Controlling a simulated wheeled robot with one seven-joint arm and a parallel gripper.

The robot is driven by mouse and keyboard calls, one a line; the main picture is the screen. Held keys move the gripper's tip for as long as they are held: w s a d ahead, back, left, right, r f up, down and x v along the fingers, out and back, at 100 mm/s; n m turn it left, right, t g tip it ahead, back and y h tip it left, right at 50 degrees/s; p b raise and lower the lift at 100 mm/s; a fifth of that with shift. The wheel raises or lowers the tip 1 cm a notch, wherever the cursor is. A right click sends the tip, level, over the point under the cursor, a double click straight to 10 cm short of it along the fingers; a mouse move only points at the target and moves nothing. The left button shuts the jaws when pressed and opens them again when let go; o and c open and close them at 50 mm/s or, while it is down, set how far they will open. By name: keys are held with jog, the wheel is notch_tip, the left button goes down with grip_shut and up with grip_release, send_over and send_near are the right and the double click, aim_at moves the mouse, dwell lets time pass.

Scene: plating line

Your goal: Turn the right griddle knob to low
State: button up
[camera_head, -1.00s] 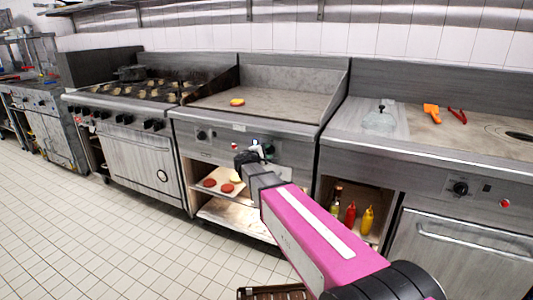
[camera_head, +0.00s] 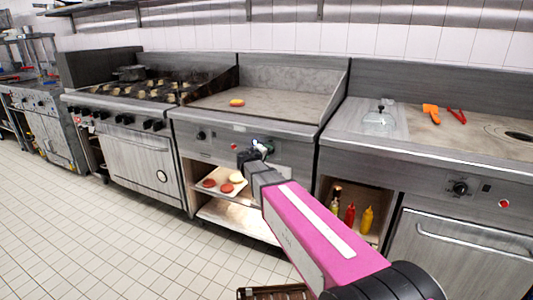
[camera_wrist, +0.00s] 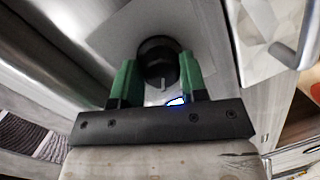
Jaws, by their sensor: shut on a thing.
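The right griddle knob (camera_wrist: 156,50) is black and round, on a steel panel in the wrist view. A pale mark shows at its lower edge in that view. My gripper (camera_wrist: 158,66) has its two green fingers on either side of the knob and is shut on it. In the head view my gripper (camera_head: 262,149) is at the right part of the griddle's front panel and hides the knob there. The griddle (camera_head: 270,100) has a flat top with an orange-yellow item on it. The left griddle knob (camera_head: 201,135) is in plain view.
Below the panel, an open shelf holds a tray (camera_head: 211,187) with patties and a bun. Bottles (camera_head: 366,220) stand in a cubby to the right. A burner range (camera_head: 135,95) is on the left. The tiled floor (camera_head: 90,240) at the left is clear.

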jog(key=shift+w+d+f, duration=0.1)
dwell(0.3)
jog(key=o, duration=0.9)
jog(key=v, duration=1)
jog(key=shift+s, duration=0.35)
